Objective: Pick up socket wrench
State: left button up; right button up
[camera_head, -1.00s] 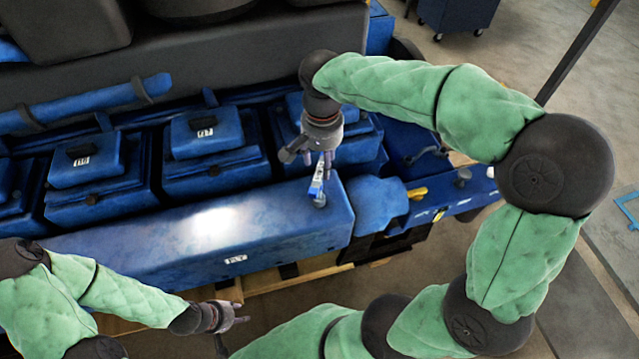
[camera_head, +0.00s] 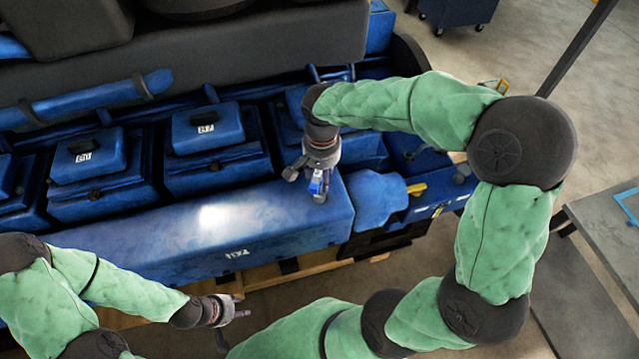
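The socket wrench (camera_head: 319,188) is a small silver and blue tool near the right end of the long blue engine cover. My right gripper (camera_head: 318,178) points down right over it, with its fingers around or beside the upper part of the tool. The gripper hides part of the wrench, and I cannot tell whether the fingers are closed on it. My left gripper (camera_head: 241,307) is at the lower left, in front of the engine and away from the wrench. Its fingers are apart and nothing shows between them.
The long blue cover (camera_head: 150,240) has a bare, shiny top. Blue blocks with numbered labels (camera_head: 208,128) stand behind it. A wooden pallet (camera_head: 300,270) shows below the engine, and a grey table (camera_head: 600,230) stands at the far right.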

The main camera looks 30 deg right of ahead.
grip_shut()
jog(key=shift+r, duration=0.1)
jog(key=shift+w+r, duration=0.1)
jog(key=shift+r, duration=0.45)
jog(key=s+a+r+b, duration=0.1)
jog(key=a+r, duration=1)
jog(key=a, duration=0.3)
jog(key=shift+s+r, duration=0.35)
jog(key=shift+r, duration=0.05)
